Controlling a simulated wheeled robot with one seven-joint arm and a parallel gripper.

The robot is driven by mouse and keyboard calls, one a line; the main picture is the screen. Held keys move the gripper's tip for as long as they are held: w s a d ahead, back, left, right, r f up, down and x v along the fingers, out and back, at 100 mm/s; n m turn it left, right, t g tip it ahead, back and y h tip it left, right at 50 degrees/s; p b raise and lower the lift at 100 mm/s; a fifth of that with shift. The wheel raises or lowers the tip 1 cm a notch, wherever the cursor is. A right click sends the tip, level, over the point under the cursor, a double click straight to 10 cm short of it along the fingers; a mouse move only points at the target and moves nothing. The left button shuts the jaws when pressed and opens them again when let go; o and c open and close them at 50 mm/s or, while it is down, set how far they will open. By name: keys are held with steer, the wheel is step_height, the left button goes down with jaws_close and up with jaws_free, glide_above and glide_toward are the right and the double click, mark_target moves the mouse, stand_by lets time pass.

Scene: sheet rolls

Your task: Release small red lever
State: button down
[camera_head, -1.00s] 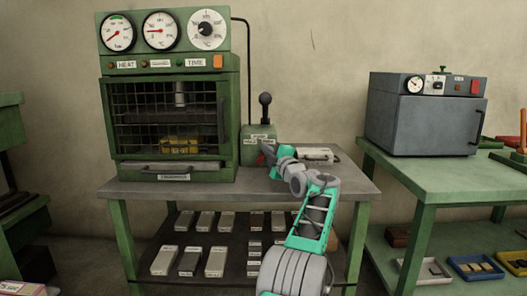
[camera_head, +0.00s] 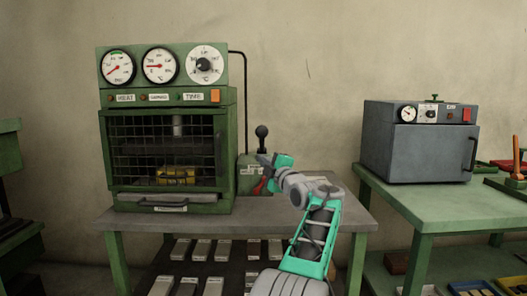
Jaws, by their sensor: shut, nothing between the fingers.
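The small red lever (camera_head: 260,185) sticks out low on the front of a green control box (camera_head: 248,176) at the right of the green press. It is small in view and partly beside my arm. My gripper (camera_head: 263,159) is in front of the box's right side, a little above the red lever and apart from it as far as I can tell. It is shut and nothing shows between its fingers. A larger black-knobbed lever (camera_head: 262,133) stands upright on top of the box.
The press (camera_head: 165,130) with gauges and a mesh door stands on a grey table (camera_head: 225,222). Several pale blocks lie on the shelf below. A grey oven (camera_head: 418,150) sits on a green table (camera_head: 450,208) at the right. My arm covers the table's right part.

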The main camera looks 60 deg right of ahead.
steer(key=s+a+r, duration=0.4)
steer(key=a, duration=0.4)
steer(key=shift+s+a+r+p, duration=0.15)
steer(key=shift+a+r+p, duration=0.15)
steer(key=shift+a+r, duration=0.1)
